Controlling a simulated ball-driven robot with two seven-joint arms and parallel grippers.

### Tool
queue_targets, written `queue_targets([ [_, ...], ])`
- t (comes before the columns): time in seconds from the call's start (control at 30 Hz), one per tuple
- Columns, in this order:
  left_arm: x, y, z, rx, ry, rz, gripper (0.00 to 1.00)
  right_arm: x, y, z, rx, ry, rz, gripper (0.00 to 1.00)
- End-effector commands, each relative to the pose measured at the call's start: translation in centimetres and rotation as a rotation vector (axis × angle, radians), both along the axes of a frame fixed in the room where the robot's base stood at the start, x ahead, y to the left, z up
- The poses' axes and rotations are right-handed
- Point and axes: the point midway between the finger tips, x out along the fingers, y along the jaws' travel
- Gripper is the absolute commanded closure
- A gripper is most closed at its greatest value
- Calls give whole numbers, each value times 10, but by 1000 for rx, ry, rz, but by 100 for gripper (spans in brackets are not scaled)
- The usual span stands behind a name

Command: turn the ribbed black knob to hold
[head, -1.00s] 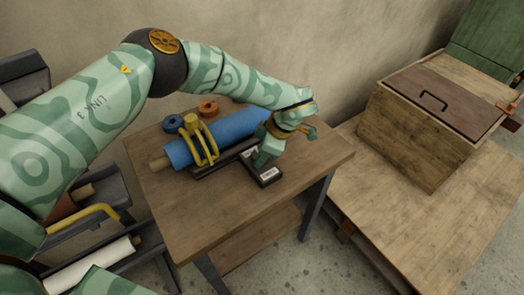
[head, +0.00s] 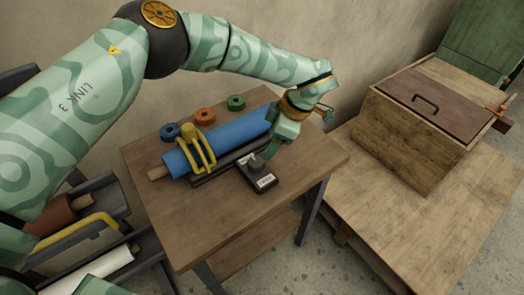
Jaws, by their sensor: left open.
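The ribbed black knob (head: 257,163) stands on top of a small dark box (head: 262,183) with white labels, on the wooden table. It is small in the head view, and I cannot read which mark it points to. My left gripper (head: 271,153) comes down from the upper right, just beside and above the knob. It is open, with nothing seen between its fingers; the near finger hides part of the space behind the knob. I cannot tell whether a fingertip touches the knob. My right gripper is not in view.
A blue roll (head: 225,138) lies in a dark cradle behind the box, with a yellow clamp frame (head: 202,150) over its left end. Blue, orange and green rings (head: 235,102) stand at the back. A wooden chest (head: 420,130) stands right. The table's front is clear.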

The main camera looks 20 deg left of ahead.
Motion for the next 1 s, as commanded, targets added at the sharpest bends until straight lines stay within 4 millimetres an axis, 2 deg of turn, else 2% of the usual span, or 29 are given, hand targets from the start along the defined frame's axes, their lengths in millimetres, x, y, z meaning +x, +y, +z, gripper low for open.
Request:
queue_targets([
  [0.03, 1, -5, 15, -1, -4, -1, 35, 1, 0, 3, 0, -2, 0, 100],
  [0.1, 2, -12, 30, 1, -5, -1, 35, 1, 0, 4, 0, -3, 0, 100],
  [0.2, 2, -19, 46, 0, -2, -1, 35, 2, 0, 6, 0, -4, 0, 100],
  [0.33, 3, -24, 59, 1, -1, 0, 35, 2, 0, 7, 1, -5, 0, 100],
  [1.0, 3, -26, 63, 0, 1, -1, 35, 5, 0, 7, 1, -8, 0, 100],
])
